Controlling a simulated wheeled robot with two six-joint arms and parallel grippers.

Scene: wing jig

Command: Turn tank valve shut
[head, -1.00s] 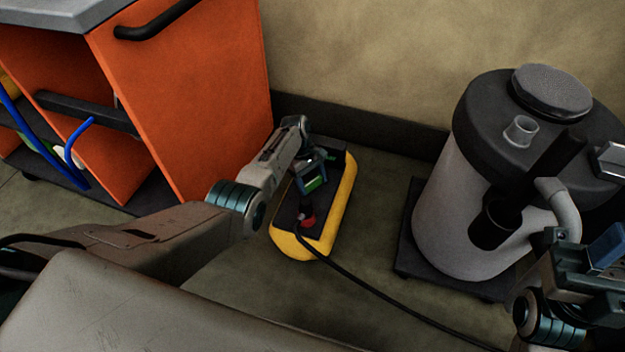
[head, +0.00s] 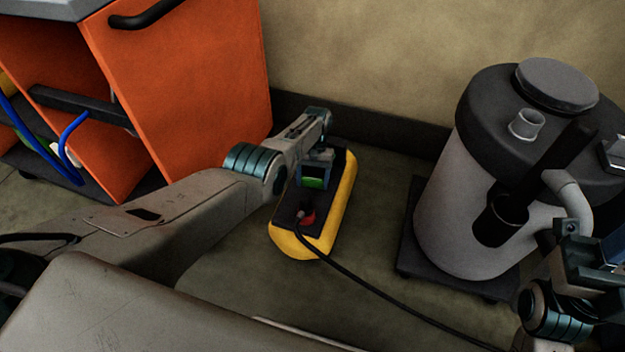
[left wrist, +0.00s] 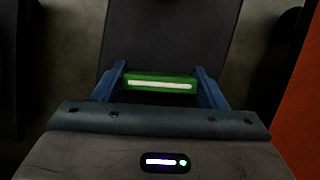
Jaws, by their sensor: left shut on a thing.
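A yellow tank-like unit (head: 340,215) with a dark top lies on the floor in the middle of the head view. A green handle with a white stripe (head: 313,183), which looks like the valve handle, sits on its dark top. My left gripper (head: 315,170) points down over it and is shut on it. In the left wrist view, the green handle (left wrist: 160,84) lies crosswise between the two blue fingers of the left gripper (left wrist: 161,72). My right gripper (head: 608,250) is partly cut off at the right edge; its jaws are unclear.
A black cable (head: 390,308) runs from a red plug (head: 307,217) on the unit across the floor. An orange cabinet (head: 200,100) stands at left, a grey vacuum-like drum (head: 455,210) at right. The wall is close behind.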

